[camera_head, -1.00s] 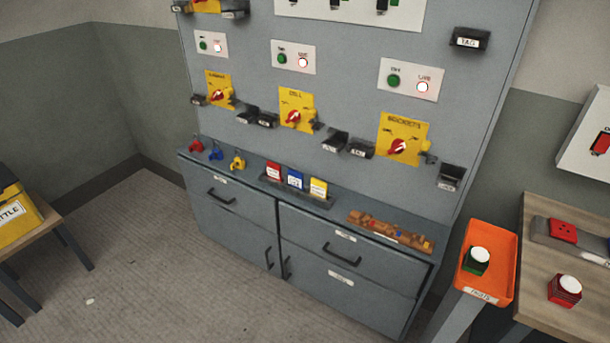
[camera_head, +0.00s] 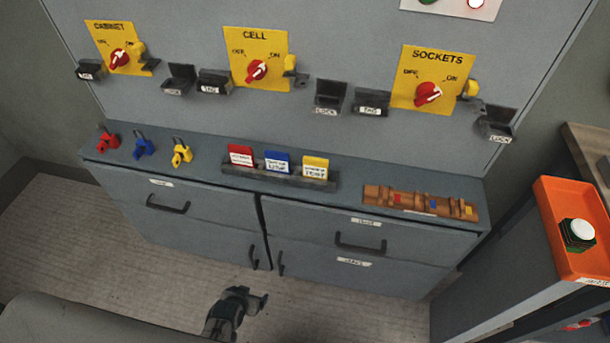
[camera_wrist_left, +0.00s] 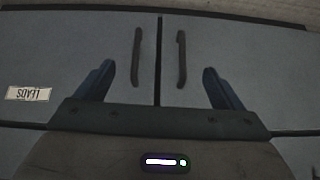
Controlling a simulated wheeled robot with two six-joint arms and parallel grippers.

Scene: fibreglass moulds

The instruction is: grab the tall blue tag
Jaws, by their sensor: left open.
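The tall blue tag (camera_head: 277,162) stands upright in a dark rack (camera_head: 318,179) on the cabinet ledge, between a red tag (camera_head: 241,156) and a yellow tag (camera_head: 316,167). A white label with print too small to read covers its front. My left gripper (camera_head: 262,302) is low in front of the cabinet doors, below and apart from the tag. In the left wrist view my left gripper (camera_wrist_left: 163,85) is open and empty, facing the lower doors and their two handles. My right gripper is not in view.
Red (camera_head: 107,139), blue (camera_head: 143,145) and yellow padlocks (camera_head: 181,151) stand left on the ledge. A brown wooden rack (camera_head: 420,203) lies right. Black lock and tag holders (camera_head: 214,82) stick out above. An orange tray (camera_head: 577,225) is at far right.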

